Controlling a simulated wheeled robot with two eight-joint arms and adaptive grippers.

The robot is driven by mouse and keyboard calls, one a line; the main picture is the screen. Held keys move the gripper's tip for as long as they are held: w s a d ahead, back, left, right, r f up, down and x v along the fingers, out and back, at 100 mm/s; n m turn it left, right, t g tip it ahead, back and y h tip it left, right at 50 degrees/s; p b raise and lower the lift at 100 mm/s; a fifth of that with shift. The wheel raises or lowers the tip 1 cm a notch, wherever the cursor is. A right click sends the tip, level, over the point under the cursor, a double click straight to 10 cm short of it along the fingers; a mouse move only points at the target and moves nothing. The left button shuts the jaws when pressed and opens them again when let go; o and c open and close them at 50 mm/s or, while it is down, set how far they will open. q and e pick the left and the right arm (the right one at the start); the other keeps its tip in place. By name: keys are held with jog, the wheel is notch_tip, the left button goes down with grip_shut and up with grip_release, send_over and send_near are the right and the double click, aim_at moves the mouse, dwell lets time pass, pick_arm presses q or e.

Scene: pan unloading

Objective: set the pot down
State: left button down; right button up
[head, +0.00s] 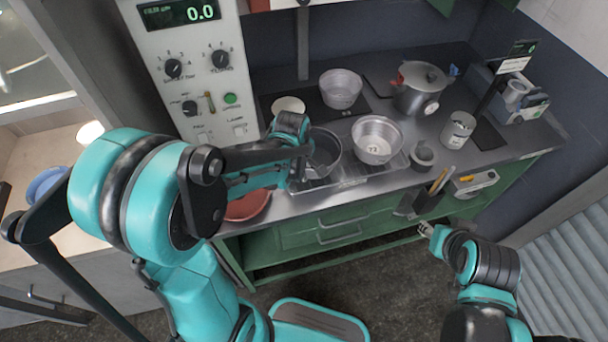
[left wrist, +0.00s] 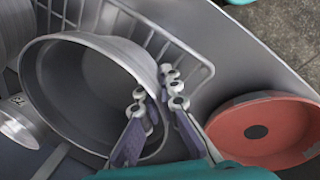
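The pot (head: 325,160) is a round grey metal vessel with a dark inside, at the front of the counter by the wire rack (head: 345,182). In the left wrist view the pot (left wrist: 90,90) fills the left half, its mouth facing the camera. My left gripper (head: 297,170) is at the pot's left side. Its fingers (left wrist: 155,95) straddle the rim, one inside and one outside, and appear closed on the wall. I cannot tell whether the pot's base touches the rack. My right gripper (head: 428,230) is in front of the cabinet, away from the pot; its finger opening is unclear.
A silver pan (head: 377,138) stands close right of the pot, another (head: 341,88) behind. A red bowl (head: 247,205) sits left; it also shows in the left wrist view (left wrist: 225,128). A pressure cooker (head: 418,95), a can (head: 458,130) and a small cup (head: 422,155) stand right.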

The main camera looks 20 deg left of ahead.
pick_arm(q)
jog(key=shift+f, duration=0.15)
jog(key=c, duration=1.7)
grip_release()
